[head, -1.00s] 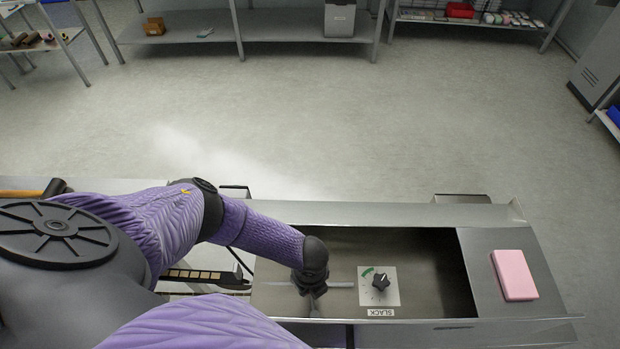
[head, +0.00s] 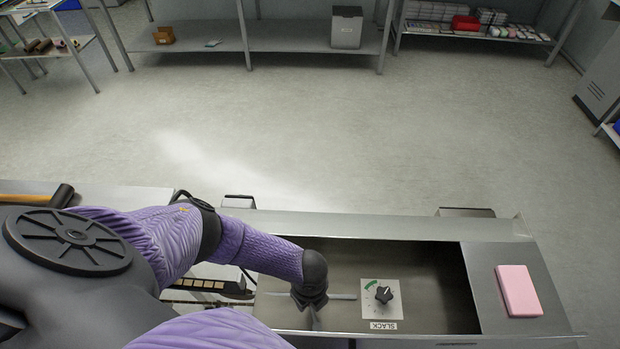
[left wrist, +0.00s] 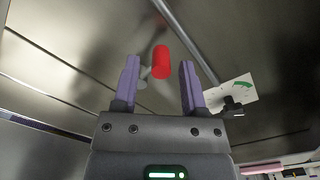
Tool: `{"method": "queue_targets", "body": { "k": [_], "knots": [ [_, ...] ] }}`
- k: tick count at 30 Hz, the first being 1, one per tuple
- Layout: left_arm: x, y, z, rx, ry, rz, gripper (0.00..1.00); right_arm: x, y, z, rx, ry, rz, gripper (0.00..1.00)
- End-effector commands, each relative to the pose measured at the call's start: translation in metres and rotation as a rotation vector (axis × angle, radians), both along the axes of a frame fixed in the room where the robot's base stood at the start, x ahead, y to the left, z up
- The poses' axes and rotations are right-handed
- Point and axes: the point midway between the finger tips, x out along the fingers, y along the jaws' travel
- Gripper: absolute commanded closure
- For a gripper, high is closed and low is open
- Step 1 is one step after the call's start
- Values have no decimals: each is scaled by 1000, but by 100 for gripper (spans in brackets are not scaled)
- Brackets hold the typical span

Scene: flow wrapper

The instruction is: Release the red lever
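The red lever (left wrist: 160,62) shows in the left wrist view as a red cylindrical handle on a small grey mount. It lies just beyond and between the fingertips of my left gripper (left wrist: 160,75), which is open with purple fingers apart on either side. I cannot tell whether any finger touches it. In the head view my left gripper (head: 311,318) reaches down into the metal recess (head: 430,275) of the machine, and the lever is hidden there. My right gripper is not in view.
A black knob (head: 384,294) on a white plate with a green arc sits right of my left gripper, above a "SLACK" label (head: 383,326). A pink block (head: 518,291) lies on the machine's right end. Shelves (head: 270,38) stand far back across clear floor.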

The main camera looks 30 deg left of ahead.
Motion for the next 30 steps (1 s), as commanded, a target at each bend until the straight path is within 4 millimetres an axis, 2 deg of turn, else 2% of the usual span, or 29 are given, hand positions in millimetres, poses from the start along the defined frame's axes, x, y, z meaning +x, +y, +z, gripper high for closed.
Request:
{"method": "queue_targets", "body": {
  "k": [9,11,18,21,25,30],
  "knots": [
    [0,0,3,0,0,-1,40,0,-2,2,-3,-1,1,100],
    [0,0,11,0,0,-1,40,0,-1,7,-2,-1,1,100],
    [1,0,71,-1,-2,0,40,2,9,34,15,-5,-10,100],
    [1,0,89,-1,-2,-1,40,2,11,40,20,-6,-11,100],
    [1,0,99,0,-1,0,40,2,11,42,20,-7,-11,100],
    [0,0,99,0,0,0,40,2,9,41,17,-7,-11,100]
  ]
}}
